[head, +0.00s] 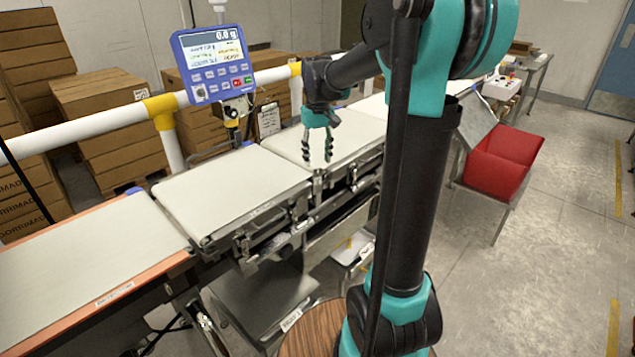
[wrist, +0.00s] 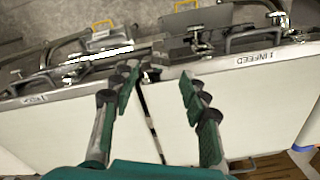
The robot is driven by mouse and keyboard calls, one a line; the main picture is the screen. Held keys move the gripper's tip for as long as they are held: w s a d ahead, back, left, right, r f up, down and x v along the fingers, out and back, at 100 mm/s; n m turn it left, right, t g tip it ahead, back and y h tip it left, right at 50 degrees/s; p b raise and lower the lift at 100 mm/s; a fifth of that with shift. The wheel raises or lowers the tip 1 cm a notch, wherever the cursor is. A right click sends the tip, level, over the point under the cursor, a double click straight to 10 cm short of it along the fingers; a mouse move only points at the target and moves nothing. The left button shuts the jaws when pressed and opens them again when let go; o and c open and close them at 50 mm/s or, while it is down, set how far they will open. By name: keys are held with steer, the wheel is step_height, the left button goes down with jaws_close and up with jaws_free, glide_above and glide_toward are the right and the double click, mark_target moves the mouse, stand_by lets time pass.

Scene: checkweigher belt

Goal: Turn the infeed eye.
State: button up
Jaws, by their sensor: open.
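My gripper (head: 317,156) is open and empty. It points down over the gap between the two white belts, near their front edge. In the wrist view its fingers (wrist: 160,80) stand apart on either side of that gap. A small upright metal bracket (head: 318,184) stands at the belt edge just below the fingertips. It may carry the infeed eye, but the eye itself is too small to tell. The infeed belt (wrist: 240,110) bears a "1 INFEED" label on its front edge, on the right of the wrist view.
A blue control panel (head: 212,65) reading 0.0 g stands behind the belts, beside a white rail (head: 90,124). Stacked cartons (head: 110,95) are behind. A red bin (head: 500,160) is at right. Metal clamps and handles (wrist: 195,40) line the belt front.

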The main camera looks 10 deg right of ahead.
mark_target(317, 182)
step_height(317, 182, down, 10)
steer(key=shift+r, duration=0.15)
stand_by(0.3)
